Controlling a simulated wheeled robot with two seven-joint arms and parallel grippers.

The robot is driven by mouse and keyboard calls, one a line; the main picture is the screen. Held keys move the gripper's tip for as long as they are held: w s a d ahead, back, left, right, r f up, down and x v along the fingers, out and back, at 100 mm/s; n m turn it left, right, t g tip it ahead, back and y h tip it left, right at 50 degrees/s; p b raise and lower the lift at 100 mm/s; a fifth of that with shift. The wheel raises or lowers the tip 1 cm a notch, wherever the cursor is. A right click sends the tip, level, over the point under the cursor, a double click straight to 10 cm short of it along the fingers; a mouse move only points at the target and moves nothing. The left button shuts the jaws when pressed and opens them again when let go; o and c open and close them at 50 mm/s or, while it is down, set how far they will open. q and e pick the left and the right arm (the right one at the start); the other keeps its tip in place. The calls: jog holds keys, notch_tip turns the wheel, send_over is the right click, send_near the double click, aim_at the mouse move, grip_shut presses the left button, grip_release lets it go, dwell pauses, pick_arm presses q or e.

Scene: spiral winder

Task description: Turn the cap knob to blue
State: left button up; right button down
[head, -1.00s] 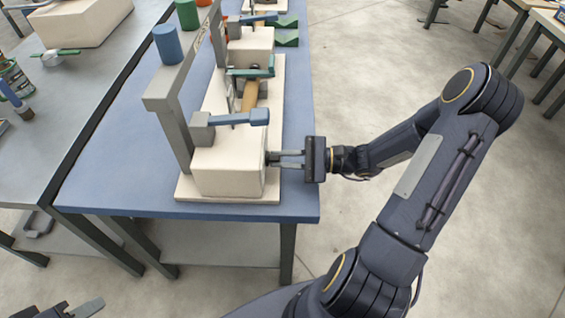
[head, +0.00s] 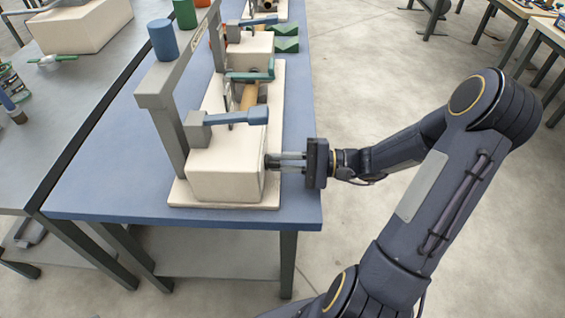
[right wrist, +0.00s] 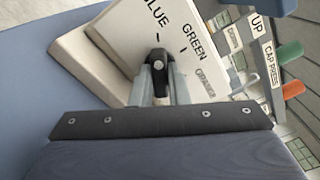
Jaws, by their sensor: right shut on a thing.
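The cap knob (right wrist: 158,66) is a small black knob on a cream dial face (right wrist: 128,35) marked BLUE, GREEN and ORANGE. My right gripper (right wrist: 159,85) is shut on it, one finger on each side. The knob's narrow end points toward the top of the right wrist view, near the BLUE tick; the exact mark is hard to tell. In the head view, my right gripper (head: 272,162) meets the right side of the cream machine box (head: 225,178), and the fingers mostly hide the knob. My left gripper is out of view.
A grey frame (head: 158,97) carries blue (head: 163,40) and green (head: 185,13) cylinders above the machine. A blue lever (head: 238,117) sits on the box. A CAP PRESS sign (right wrist: 267,67) shows in the wrist view.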

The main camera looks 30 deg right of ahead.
jog(key=c, duration=1.4)
grip_release()
jog(key=v, duration=0.8)
